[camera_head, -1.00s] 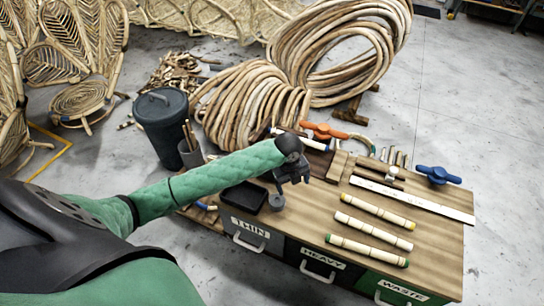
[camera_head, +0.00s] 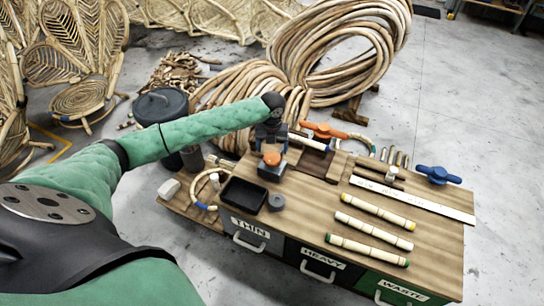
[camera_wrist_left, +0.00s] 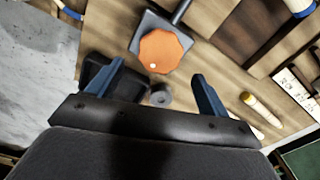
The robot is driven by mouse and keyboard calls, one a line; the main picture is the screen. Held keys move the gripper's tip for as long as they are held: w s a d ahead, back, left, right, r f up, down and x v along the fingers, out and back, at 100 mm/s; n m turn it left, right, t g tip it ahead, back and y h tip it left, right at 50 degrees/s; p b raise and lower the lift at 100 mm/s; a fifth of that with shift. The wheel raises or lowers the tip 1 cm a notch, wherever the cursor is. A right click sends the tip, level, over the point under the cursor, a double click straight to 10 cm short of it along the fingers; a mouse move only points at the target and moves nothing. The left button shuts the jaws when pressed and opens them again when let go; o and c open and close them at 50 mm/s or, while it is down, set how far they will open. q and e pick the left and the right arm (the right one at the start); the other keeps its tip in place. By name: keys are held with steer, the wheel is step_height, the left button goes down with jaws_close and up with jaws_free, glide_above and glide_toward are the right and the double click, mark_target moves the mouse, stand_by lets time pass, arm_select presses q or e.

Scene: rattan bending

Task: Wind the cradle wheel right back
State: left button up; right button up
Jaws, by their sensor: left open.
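An orange three-armed handle (camera_head: 323,131) stands at the back of the bench and a blue one (camera_head: 437,174) at its right. An orange eight-sided knob (camera_head: 271,158) sits on a grey block near the bench's back left; it also shows in the left wrist view (camera_wrist_left: 160,51). I cannot tell which of these is the cradle wheel. My left gripper (camera_head: 268,139) is open and empty, above and behind the knob. In the left wrist view its spread fingers (camera_wrist_left: 157,70) point toward the knob, apart from it. My right gripper is not in view.
The bench top (camera_head: 325,196) holds a black tray (camera_head: 243,195), a small grey cylinder (camera_head: 276,203), several pale rods (camera_head: 374,230) and a white rule (camera_head: 410,200). Rattan coils (camera_head: 335,50) and a dark bin (camera_head: 160,108) stand behind. The floor at right is clear.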

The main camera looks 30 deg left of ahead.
mark_target(272, 158)
arm_select(q)
step_height(272, 158, down, 5)
steer(key=shift+f, duration=0.2)
steer(key=shift+r, duration=0.1)
steer(key=c, duration=1)
